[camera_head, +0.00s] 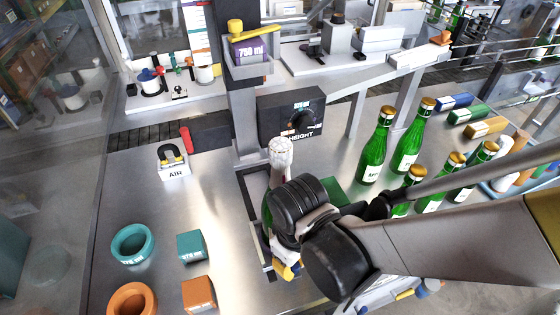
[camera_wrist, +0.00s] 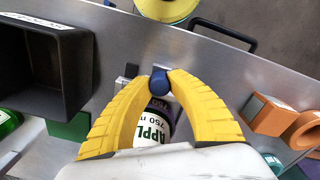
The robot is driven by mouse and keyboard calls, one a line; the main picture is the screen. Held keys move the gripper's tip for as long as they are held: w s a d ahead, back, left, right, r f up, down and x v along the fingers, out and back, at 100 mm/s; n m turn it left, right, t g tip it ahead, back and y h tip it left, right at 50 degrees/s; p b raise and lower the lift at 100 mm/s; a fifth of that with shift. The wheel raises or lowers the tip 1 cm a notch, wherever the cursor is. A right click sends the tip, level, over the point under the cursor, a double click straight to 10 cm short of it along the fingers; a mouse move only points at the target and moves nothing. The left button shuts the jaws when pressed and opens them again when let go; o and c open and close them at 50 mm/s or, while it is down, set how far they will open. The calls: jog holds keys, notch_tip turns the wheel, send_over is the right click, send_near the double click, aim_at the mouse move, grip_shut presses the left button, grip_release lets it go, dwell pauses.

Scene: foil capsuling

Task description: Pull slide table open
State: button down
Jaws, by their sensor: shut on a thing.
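My gripper (camera_wrist: 160,82) has two yellow curved fingers, closed at their tips on a small blue knob (camera_wrist: 159,83) in the wrist view. I take the knob to be the slide table's handle. A green bottle labelled apple, 750 ml (camera_wrist: 154,128), is below and between the fingers. In the head view my gripper (camera_head: 287,270) is low at the front of the slide table's dark-edged slot (camera_head: 249,214). The bottle's pale foiled neck (camera_head: 281,155) rises upright behind my wrist. My arm hides the knob and most of the slide there.
A black HEIGHT box (camera_head: 290,115) stands behind the bottle. Several green bottles (camera_head: 375,150) stand at right. A teal ring (camera_head: 132,245), teal block (camera_head: 191,246), orange ring (camera_head: 132,299) and orange block (camera_head: 198,294) lie at left. The AIR box (camera_head: 173,173) is farther back. Steel between is clear.

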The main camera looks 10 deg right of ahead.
jog(key=c, duration=1.2)
grip_release()
notch_tip(320, 180, up, 12)
jog(key=shift+s+a, duration=0.1)
jog(key=shift+a, duration=0.05)
